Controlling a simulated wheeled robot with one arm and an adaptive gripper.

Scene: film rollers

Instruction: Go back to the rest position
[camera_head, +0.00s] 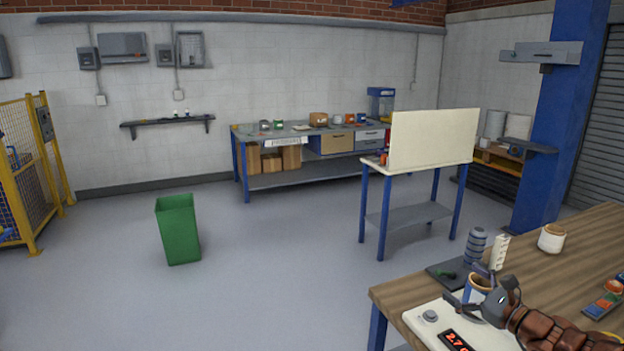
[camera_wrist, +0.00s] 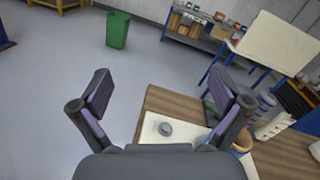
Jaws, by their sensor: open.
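My gripper (camera_head: 467,284) is above the near wooden workbench (camera_head: 572,240), at the lower right of the head view. In the wrist view my gripper (camera_wrist: 158,90) has its two fingers wide apart, with nothing between them. A blue and white cup with an orange rim (camera_head: 477,286) is right by the fingers in the head view and partly hidden by them. In the wrist view the cup (camera_wrist: 243,140) is to the right of the right finger, outside the jaws. I cannot tell whether they touch.
A white panel with a round grey knob (camera_head: 430,316) and a red display (camera_head: 456,340) lies on the bench. A grey ribbed cylinder (camera_head: 475,246) and a white pot (camera_head: 552,239) stand behind. A green bin (camera_head: 178,230) stands on open floor.

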